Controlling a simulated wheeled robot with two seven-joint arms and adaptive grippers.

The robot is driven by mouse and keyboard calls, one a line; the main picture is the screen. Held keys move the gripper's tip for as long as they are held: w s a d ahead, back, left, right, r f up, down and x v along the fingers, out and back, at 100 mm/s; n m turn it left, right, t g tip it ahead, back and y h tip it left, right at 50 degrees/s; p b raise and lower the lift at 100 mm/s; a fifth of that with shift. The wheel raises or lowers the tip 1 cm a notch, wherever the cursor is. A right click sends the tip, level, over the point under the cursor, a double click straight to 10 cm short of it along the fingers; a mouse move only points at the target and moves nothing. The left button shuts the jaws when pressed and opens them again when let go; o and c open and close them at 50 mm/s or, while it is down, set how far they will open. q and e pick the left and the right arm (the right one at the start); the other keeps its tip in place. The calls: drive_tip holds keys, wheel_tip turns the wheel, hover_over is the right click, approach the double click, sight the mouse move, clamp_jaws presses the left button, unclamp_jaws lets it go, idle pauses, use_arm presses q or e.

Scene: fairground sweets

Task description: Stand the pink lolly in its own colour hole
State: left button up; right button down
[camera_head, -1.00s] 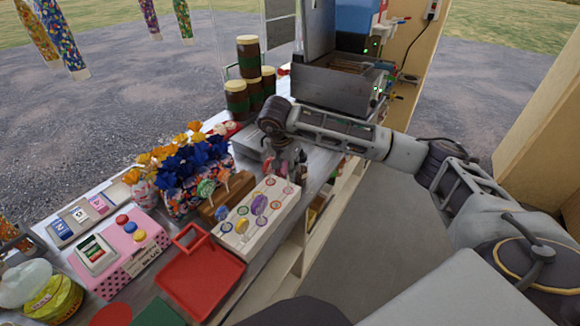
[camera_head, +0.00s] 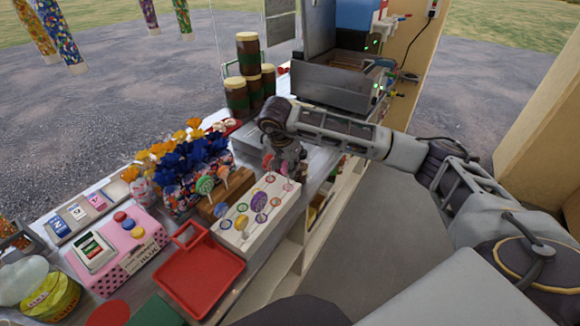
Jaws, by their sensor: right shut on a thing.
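The white block (camera_head: 243,238) with coloured ring-marked holes stands on the counter, left of my right arm. My right gripper (camera_head: 284,163) is over its far end, pointing down and shut on the pink lolly (camera_head: 284,169). The lolly's head shows just below the fingers, close above the pink ring (camera_head: 287,187). Its stick is too small to make out, so I cannot tell whether it is in a hole. A purple lolly (camera_head: 259,201) stands in the block.
A brown wooden stand (camera_head: 232,190) with a green lolly (camera_head: 205,185) is left of the block. A red tray (camera_head: 200,275) lies in front. Wrapped blue and orange sweets (camera_head: 180,165) stand behind. A metal fryer-like box (camera_head: 335,85) is beyond the gripper.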

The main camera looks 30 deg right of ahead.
drive_tip(key=shift+f+b, duration=0.45)
drive_tip(key=shift+f, duration=0.25)
drive_tip(key=shift+f, duration=0.1)
drive_tip(key=c, duration=1.3)
unclamp_jaws()
drive_tip(key=shift+c, duration=0.2)
drive_tip(key=o, duration=0.6)
drive_tip(key=shift+c, duration=0.2)
drive_tip(key=shift+r+p, duration=2.15)
drive_tip(key=shift+r, duration=2.4)
